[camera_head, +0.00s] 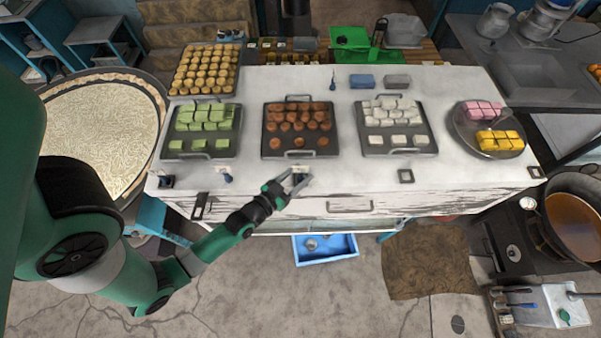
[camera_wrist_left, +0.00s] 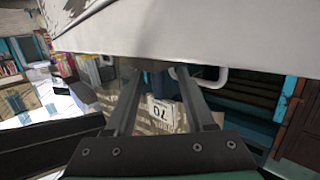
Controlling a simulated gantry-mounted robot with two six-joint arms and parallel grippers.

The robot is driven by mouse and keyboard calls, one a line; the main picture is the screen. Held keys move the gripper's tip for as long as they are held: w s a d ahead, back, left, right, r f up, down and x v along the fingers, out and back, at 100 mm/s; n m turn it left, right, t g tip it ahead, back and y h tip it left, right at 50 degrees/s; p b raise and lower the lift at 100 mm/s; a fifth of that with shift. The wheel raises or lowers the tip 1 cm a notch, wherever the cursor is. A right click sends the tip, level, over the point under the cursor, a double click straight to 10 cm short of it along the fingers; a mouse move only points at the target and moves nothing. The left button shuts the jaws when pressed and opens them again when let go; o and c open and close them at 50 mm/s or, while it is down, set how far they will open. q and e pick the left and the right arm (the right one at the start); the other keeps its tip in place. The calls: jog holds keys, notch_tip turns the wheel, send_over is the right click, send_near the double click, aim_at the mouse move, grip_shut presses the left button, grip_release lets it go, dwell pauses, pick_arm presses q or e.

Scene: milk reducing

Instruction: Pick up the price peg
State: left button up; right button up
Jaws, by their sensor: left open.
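A price peg (camera_head: 300,171) with a small pale tag stands at the front edge of the white table, in front of the tray of brown sweets. My left gripper (camera_head: 291,183) is open right at this peg, its fingers close to the tag. In the left wrist view a white tag (camera_wrist_left: 160,115) with dark digits, seen upside down, shows between the two open fingers (camera_wrist_left: 168,95). Whether the fingers touch it I cannot tell. Another peg (camera_head: 227,176) stands to the left on the table edge. My right gripper is not in view.
The white table (camera_head: 450,180) carries a tray of green sweets (camera_head: 202,133), a tray of brown sweets (camera_head: 299,131), a tray of white sweets (camera_head: 396,127) and a round plate (camera_head: 465,133). A drawer handle (camera_head: 350,206) is on the table front. A blue tray (camera_head: 325,255) lies on the floor.

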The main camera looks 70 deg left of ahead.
aim_at(308, 169)
pick_arm(q)
jog(key=x, duration=0.3)
jog(key=shift+w, duration=0.3)
grip_shut()
